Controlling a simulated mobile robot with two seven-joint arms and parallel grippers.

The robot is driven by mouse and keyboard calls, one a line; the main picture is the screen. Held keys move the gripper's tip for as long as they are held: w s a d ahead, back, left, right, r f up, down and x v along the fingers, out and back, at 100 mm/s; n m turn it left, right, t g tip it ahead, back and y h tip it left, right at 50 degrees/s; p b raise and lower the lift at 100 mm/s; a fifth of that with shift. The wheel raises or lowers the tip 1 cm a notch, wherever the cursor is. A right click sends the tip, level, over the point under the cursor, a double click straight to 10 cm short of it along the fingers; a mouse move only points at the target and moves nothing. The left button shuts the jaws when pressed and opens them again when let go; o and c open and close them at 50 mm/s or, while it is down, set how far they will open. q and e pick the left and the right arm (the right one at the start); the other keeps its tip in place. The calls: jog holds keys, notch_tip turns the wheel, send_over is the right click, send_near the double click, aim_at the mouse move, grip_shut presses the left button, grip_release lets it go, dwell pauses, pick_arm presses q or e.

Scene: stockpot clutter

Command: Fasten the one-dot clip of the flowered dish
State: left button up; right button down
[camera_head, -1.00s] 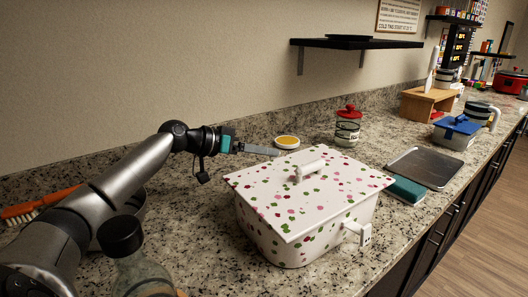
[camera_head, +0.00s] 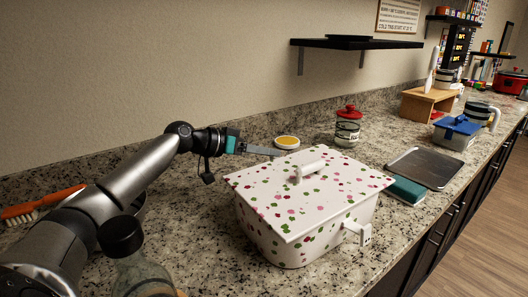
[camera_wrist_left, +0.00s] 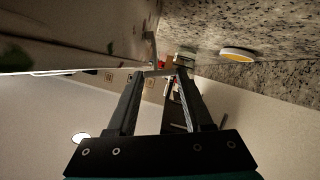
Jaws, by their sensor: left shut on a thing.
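The flowered dish (camera_head: 300,231) is a white box with pink and green spots, standing on the granite counter. Its spotted lid (camera_head: 275,197) with a white handle lies on top. A white clip with small dark marks (camera_head: 364,235) sticks out at its right end; I cannot count the marks. My left gripper (camera_head: 278,152) is at the dish's far left side, its fingertips by the lid's back edge. In the left wrist view its fingers (camera_wrist_left: 160,74) are around a small pale part beside the dish (camera_wrist_left: 100,28), apparently a clip; its dots are hidden. My right gripper is not in view.
A yellow-topped round container (camera_head: 287,142) and a red-lidded jar (camera_head: 348,127) stand behind the dish. A teal sponge (camera_head: 405,190) and a grey tray (camera_head: 425,168) lie right. A dark-capped bottle (camera_head: 120,238) and an orange brush (camera_head: 40,204) are left. Counter in front is clear.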

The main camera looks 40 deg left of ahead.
pick_arm(q)
grip_shut()
jog(key=shift+s+d+r+m+y+p, duration=0.1)
jog(key=shift+d+r+m+y+p, duration=0.05)
jog(key=shift+d+m+y+p, duration=0.2)
jog(key=o, duration=0.9)
grip_release()
jog(key=shift+c, duration=0.2)
